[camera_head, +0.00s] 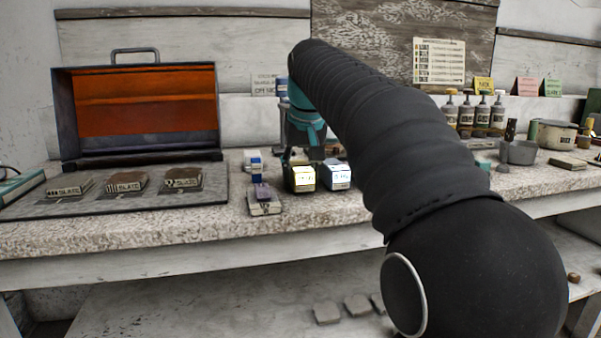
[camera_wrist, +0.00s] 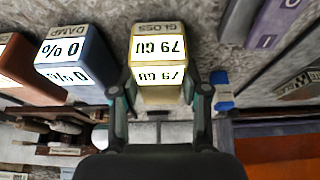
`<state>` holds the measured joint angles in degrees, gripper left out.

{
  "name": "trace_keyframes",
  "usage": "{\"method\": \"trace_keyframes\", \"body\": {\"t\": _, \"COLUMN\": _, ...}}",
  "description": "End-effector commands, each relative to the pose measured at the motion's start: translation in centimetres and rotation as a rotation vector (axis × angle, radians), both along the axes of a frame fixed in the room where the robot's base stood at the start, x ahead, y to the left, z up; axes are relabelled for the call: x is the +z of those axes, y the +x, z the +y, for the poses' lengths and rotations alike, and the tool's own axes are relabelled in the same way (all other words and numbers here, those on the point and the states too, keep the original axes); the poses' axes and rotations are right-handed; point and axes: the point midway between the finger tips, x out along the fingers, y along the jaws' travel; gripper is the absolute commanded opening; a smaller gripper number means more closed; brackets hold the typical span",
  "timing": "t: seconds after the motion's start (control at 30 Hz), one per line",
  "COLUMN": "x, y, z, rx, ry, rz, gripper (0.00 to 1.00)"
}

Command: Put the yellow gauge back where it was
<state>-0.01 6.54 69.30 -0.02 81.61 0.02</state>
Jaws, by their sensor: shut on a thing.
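The yellow gauge (camera_head: 301,179) is beside a blue-grey gauge (camera_head: 337,176) on the stone-topped bench. In the wrist view, the yellow gauge (camera_wrist: 158,44) is marked GLOSS and its display reads 79 GU, upside down. My gripper (camera_wrist: 159,92) is shut on it, with one dark finger on each side. In the head view my gripper (camera_head: 301,158) is behind the gauge and its fingers are mostly hidden. I cannot tell whether the gauge's underside touches the bench. The blue-grey gauge, marked DAMP 0% (camera_wrist: 72,58), stands apart from it.
A block with a purple piece (camera_head: 263,196) is left of the yellow gauge, with a blue-and-white item (camera_head: 254,165) behind. A rust-brown item (camera_wrist: 18,62) stands past the blue-grey gauge. An open case (camera_head: 140,112) and labelled samples (camera_head: 126,181) are farther left. Bottles (camera_head: 482,112) stand right.

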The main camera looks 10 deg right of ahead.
Motion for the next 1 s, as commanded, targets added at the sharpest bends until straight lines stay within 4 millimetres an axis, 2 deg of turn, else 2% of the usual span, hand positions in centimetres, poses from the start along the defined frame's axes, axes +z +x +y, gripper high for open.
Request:
{"method": "trace_keyframes", "body": {"t": 0.3, "x": -0.2, "y": 0.0, "z": 0.0, "rx": 0.0, "ry": 0.0, "rz": -0.001, "gripper": 0.17}}
{"method": "trace_keyframes", "body": {"t": 0.33, "x": -0.3, "y": 0.0, "z": 0.0, "rx": 0.0, "ry": 0.0, "rz": 0.0, "gripper": 0.48}}
{"method": "trace_keyframes", "body": {"t": 0.4, "x": -0.2, "y": 0.0, "z": 0.0, "rx": 0.0, "ry": 0.0, "rz": -0.001, "gripper": 0.65}}
{"method": "trace_keyframes", "body": {"t": 0.43, "x": -0.2, "y": 0.0, "z": 0.0, "rx": 0.0, "ry": 0.0, "rz": -0.001, "gripper": 0.7}}
{"method": "trace_keyframes", "body": {"t": 0.77, "x": 0.0, "y": 0.0, "z": 0.0, "rx": 0.0, "ry": 0.0, "rz": -0.001, "gripper": 0.7}}
{"method": "trace_keyframes", "body": {"t": 0.87, "x": 0.8, "y": -0.2, "z": 0.0, "rx": 0.0, "ry": 0.0, "rz": -0.003, "gripper": 0.7}}
{"method": "trace_keyframes", "body": {"t": 1.0, "x": 2.9, "y": -1.0, "z": 0.0, "rx": 0.0, "ry": 0.0, "rz": -0.004, "gripper": 0.7}}
